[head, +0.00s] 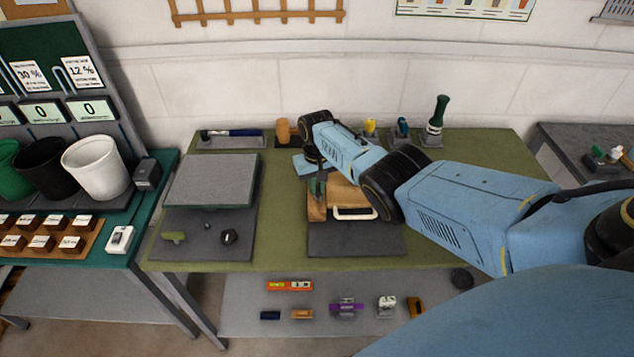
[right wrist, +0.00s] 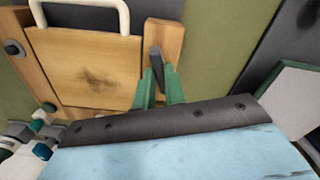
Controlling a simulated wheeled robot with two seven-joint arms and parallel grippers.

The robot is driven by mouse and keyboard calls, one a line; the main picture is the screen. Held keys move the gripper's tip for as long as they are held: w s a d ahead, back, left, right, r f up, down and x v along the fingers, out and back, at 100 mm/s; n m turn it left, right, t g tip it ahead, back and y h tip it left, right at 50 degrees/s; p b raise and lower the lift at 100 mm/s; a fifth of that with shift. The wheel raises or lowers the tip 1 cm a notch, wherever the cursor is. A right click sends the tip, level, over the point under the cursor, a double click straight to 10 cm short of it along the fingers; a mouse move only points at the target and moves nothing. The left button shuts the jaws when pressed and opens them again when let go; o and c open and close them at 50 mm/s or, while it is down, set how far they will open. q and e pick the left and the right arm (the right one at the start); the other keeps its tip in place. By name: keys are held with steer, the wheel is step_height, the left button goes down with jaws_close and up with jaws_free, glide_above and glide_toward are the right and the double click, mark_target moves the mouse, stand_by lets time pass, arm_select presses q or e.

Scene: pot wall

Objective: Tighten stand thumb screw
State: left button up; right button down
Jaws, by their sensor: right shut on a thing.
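A wooden stand (head: 317,210) with a flat wooden panel and a white handle (head: 354,213) sits on a dark mat; the panel (right wrist: 88,70) also shows in the right wrist view. My right gripper (head: 318,188) is over the stand's side post (right wrist: 166,40). A grey knob (right wrist: 14,48) is on the opposite side of the stand. My left gripper is not in view.
A yellow-topped tool (head: 370,127) and a green-handled tool (head: 438,112) stand behind. The table's right side (head: 490,155) is clear.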

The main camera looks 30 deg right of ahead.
steer(key=shift+m, duration=0.6)
steer(key=c, duration=1.5)
jaws_free()
steer(key=shift+o, duration=0.2)
steer(key=shift+r+p, duration=0.4)
steer(key=shift+r, duration=0.1)
step_height(320, 180, up, 5)
steer(key=shift+f+p, duration=0.2)
steer(key=shift+p, duration=0.8)
step_height(320, 180, up, 8)
steer(key=shift+p, duration=0.3)
steer(key=shift+f, duration=0.1)
